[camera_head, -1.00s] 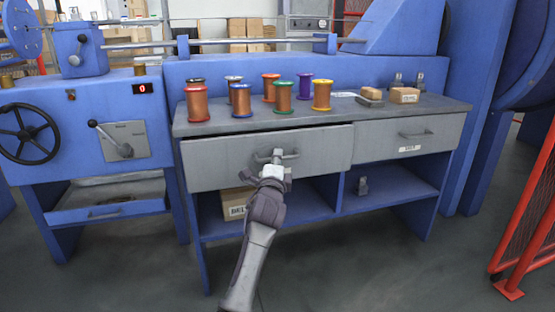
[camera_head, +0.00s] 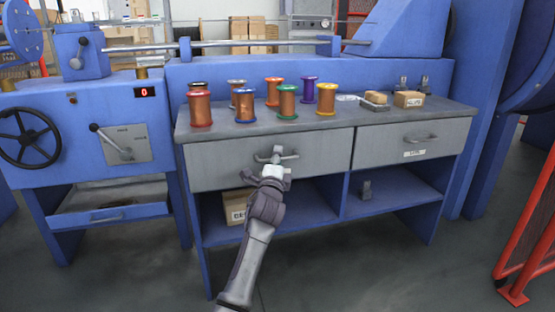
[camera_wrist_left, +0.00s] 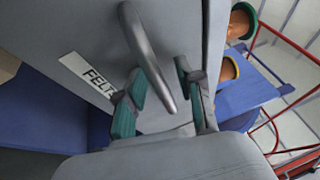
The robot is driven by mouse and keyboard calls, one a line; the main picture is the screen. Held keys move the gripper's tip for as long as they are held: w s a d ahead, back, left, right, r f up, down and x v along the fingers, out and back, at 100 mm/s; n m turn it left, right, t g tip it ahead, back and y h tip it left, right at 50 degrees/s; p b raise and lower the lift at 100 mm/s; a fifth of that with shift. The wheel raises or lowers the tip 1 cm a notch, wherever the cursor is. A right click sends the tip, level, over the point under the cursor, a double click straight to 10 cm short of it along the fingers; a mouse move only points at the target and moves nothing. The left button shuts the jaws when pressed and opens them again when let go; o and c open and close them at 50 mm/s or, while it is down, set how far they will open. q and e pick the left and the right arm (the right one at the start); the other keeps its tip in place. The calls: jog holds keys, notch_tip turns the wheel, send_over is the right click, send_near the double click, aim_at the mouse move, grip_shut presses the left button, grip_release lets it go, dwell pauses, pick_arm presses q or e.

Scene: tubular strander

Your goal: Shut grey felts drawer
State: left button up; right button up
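The grey felts drawer (camera_head: 220,166) is the left one under the bench top. Its front sits close under the bench edge, flush or nearly so; I cannot tell if a small gap is left. In the left wrist view its front carries a white FELTS label (camera_wrist_left: 88,73) and a grey bar handle (camera_wrist_left: 148,58). My left gripper (camera_head: 276,158) is at this handle. In the left wrist view the gripper (camera_wrist_left: 157,100) has its green-padded fingers apart, one on each side of the handle. My right gripper is not in view.
A second grey drawer (camera_head: 385,145) on the right is shut. Several wire spools (camera_head: 288,102) and small boxes (camera_head: 409,99) stand on the bench top (camera_head: 350,118). A cardboard box (camera_head: 236,207) is on the shelf below. A red mesh fence (camera_head: 532,240) stands at the right.

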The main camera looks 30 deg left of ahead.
pick_arm(q)
jog(key=v, duration=1.2)
dwell(0.3)
